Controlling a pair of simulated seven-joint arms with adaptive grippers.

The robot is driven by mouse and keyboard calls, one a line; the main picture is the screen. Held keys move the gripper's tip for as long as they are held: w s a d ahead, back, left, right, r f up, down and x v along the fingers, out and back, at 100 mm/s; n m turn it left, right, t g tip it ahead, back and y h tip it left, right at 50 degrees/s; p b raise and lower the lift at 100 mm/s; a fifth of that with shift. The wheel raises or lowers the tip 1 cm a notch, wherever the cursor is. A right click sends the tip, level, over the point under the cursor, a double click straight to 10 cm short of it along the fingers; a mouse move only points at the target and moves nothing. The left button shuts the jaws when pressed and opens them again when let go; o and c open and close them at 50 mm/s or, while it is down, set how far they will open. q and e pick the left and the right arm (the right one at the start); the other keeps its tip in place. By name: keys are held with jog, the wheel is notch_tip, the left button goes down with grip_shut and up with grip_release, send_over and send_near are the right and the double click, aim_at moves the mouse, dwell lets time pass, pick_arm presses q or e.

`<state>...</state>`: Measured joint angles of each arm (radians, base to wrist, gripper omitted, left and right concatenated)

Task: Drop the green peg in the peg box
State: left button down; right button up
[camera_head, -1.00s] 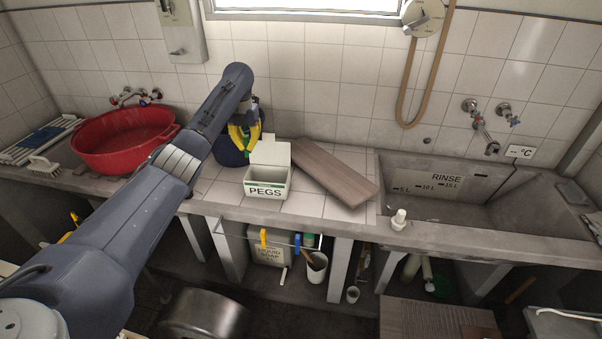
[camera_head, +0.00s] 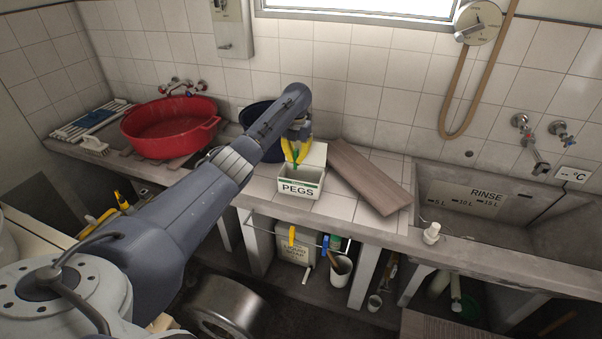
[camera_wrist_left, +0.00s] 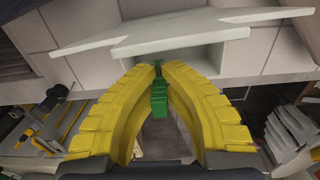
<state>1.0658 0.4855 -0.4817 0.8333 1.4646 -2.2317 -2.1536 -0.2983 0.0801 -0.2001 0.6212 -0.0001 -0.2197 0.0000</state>
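The peg box (camera_head: 300,190), white with a green rim and "PEGS" on its front, stands on the tiled counter with its white lid (camera_head: 315,152) raised at the back. My left gripper (camera_head: 295,158) has yellow fingers and is just above the box opening. It is shut on the green peg (camera_wrist_left: 159,98), seen between the fingertips in the left wrist view (camera_wrist_left: 158,72). In the head view the peg's lower end is small, so I cannot tell whether it is inside the rim. My right gripper is not in view.
A wooden board (camera_head: 369,177) lies right of the box. A dark blue tub (camera_head: 259,116) stands behind my left arm, and a red basin (camera_head: 169,127) is at the left. The counter's front edge is close to the box.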

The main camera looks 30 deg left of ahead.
pick_arm(q)
jog(key=shift+f, duration=0.3)
jog(key=c, duration=1.5)
grip_release()
jog(key=shift+r, duration=0.1)
notch_tip(320, 180, up, 12)
jog(key=shift+f, duration=0.1)
